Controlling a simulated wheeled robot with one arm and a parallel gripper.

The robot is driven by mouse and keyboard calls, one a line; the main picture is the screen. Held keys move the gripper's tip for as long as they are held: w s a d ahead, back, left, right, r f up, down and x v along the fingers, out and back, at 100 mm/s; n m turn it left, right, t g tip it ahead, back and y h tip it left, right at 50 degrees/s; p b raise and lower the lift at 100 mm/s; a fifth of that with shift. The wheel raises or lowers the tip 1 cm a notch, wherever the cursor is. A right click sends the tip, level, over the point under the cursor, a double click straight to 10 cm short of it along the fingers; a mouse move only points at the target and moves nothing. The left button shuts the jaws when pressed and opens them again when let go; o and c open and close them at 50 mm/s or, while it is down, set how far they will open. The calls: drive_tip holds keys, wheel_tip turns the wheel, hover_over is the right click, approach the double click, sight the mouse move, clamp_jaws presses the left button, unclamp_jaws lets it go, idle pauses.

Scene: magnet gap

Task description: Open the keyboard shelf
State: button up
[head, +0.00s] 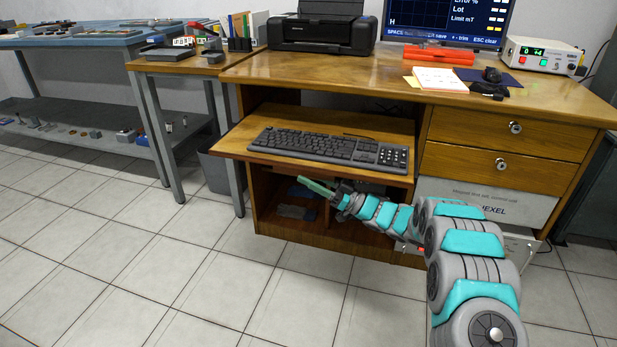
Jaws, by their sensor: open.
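The wooden keyboard shelf (233,142) sticks out from under the desk top, past the desk's front. A black keyboard (325,147) lies on it. My gripper (317,187) is open, with green fingers. In the picture it is just below the shelf's front edge, in front of the open compartment. I see nothing between the fingers. I cannot tell whether it touches the shelf's edge.
The desk (400,75) carries a printer (323,30), a monitor (450,18), papers (440,79) and a white meter box (540,54). Drawers (480,160) are at the right. A grey bin (214,170) stands left. The tiled floor (200,270) in front is clear.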

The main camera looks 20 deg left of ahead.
drive_tip(key=v, duration=0.7)
drive_tip(key=shift+d, duration=0.2)
